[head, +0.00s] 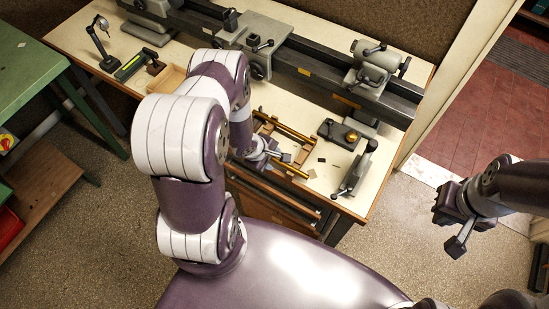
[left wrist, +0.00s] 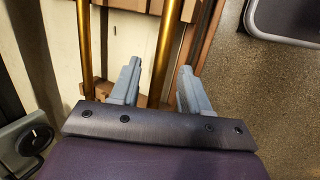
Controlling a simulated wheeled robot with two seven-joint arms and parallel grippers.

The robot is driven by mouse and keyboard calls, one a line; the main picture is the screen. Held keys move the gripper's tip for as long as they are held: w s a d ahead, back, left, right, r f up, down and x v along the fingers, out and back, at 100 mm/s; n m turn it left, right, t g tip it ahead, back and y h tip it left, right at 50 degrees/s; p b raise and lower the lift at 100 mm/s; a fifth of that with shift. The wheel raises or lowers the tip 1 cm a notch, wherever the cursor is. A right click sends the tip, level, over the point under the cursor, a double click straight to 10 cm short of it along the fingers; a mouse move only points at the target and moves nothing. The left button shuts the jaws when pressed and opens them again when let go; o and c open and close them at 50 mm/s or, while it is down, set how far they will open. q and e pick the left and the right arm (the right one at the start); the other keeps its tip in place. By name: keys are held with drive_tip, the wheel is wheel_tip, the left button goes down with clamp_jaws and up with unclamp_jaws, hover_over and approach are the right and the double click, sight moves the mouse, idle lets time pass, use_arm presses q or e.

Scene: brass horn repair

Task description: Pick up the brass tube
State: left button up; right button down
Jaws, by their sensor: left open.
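Two brass tubes lie roughly parallel across a wooden rack (head: 298,154) on the bench. The far tube (head: 285,127) is in plain view; the near tube (head: 292,169) is partly hidden by my left gripper (head: 274,152). In the left wrist view, one tube (left wrist: 164,45) runs between the two open fingers (left wrist: 158,75), with a gap on each side. The other tube (left wrist: 84,45) lies outside them, to the left. How far the fingertips reach down around the tube is unclear. My right gripper (head: 450,226) is open and empty over the floor at the right.
A lathe (head: 310,65) runs along the back of the bench. A dark block with a brass knob (head: 340,133) and a grey clamp-like tool (head: 354,170) stand right of the rack. A small wooden tray (head: 167,80) sits to the left.

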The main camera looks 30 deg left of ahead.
use_arm(q)
clamp_jaws()
